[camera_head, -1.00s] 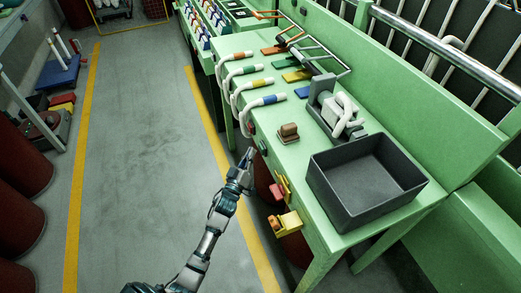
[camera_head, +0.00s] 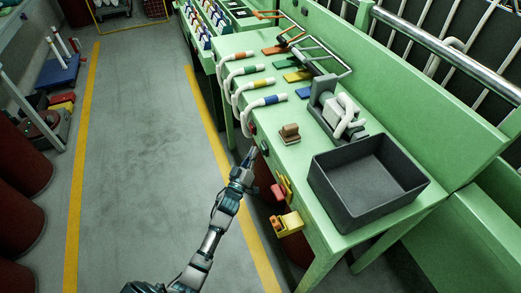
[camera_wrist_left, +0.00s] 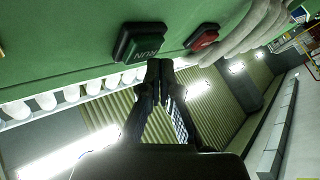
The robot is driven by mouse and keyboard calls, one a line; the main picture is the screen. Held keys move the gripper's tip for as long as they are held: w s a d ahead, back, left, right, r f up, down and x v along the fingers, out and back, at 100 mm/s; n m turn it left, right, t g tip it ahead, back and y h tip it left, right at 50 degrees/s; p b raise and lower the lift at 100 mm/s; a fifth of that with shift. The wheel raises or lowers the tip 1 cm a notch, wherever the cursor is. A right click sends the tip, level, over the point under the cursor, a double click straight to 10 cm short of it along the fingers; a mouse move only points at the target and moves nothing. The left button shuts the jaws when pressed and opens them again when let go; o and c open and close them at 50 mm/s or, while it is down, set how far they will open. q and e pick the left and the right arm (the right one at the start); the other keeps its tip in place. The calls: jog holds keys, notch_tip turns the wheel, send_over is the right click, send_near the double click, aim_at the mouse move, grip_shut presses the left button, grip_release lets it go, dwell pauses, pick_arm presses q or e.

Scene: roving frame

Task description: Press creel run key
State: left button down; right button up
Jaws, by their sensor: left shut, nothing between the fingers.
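The creel run key is a green square button in a dark frame marked RUN (camera_wrist_left: 143,46), on the green front panel of the bench. In the head view it shows as a small dark green key (camera_head: 264,147). My left gripper (camera_head: 251,154) is shut and empty, its tips just left of the key. In the left wrist view the fingertips (camera_wrist_left: 160,68) lie just below the key's lower right corner; I cannot tell whether they touch. A red key (camera_wrist_left: 203,38) sits to the right of it in that view. My right gripper is not in view.
A dark grey bin (camera_head: 366,180) stands on the bench's near end. Red and yellow controls (camera_head: 287,222) stick out from the front panel below the key. White curved tubes (camera_head: 262,102) hang over the front edge.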

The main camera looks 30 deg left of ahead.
pick_arm(q)
jog(key=shift+w+d, duration=0.2)
jog(key=shift+d, duration=0.2)
jog(key=shift+w, duration=0.15)
dwell(0.5)
jog(key=shift+a, duration=0.1)
jog(key=shift+s+a+p, duration=0.35)
jog(key=shift+s+p, duration=0.15)
jog(key=shift+s, duration=0.15)
jog(key=s+a+p, duration=0.2)
jog(key=s+a, duration=0.1)
jog(key=s, duration=0.1)
jog(key=shift+a, duration=0.2)
